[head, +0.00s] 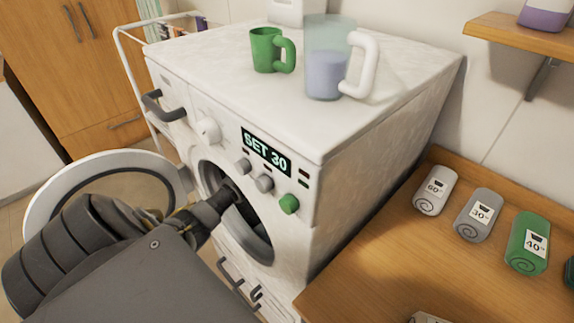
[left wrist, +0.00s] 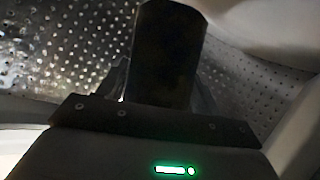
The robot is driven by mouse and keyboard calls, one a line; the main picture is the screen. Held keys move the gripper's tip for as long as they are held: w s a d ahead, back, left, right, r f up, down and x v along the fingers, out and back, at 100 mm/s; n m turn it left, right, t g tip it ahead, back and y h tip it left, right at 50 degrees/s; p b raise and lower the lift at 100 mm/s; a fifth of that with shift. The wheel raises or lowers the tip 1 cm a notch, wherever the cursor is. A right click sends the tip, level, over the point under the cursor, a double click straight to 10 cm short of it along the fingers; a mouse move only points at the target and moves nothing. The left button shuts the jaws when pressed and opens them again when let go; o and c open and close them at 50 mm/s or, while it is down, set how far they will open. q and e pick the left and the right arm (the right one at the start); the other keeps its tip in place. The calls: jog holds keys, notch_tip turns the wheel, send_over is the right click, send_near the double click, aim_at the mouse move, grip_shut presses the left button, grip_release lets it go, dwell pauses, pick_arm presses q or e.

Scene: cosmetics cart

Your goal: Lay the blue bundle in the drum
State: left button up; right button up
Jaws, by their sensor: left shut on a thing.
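The washing machine (head: 330,190) stands with its round door (head: 45,195) swung open to the left. My left gripper (head: 228,198) reaches through the opening into the drum (head: 262,245); its fingertips are hidden in the head view. In the left wrist view the drum's perforated metal wall (left wrist: 255,75) surrounds the gripper (left wrist: 165,88). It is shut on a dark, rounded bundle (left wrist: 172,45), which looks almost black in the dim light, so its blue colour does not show. Whether the bundle touches the drum wall cannot be told. My right gripper is not in view.
A green mug (head: 265,50) and a clear jug (head: 325,70) stand on the machine top. A wooden counter (head: 360,270) at right holds white (head: 435,190), grey (head: 478,215) and green (head: 527,243) rolled bundles. The display (head: 266,152) reads "SET 30". A drying rack (head: 130,60) stands behind.

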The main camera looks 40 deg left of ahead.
pick_arm(q)
jog(key=shift+s+f, duration=0.1)
jog(key=shift+f, duration=0.3)
notch_tip(320, 180, down, 5)
jog(key=shift+a+f+b, duration=0.1)
jog(key=shift+a+b, duration=0.05)
jog(key=shift+b, duration=0.75)
jog(key=shift+f, duration=0.15)
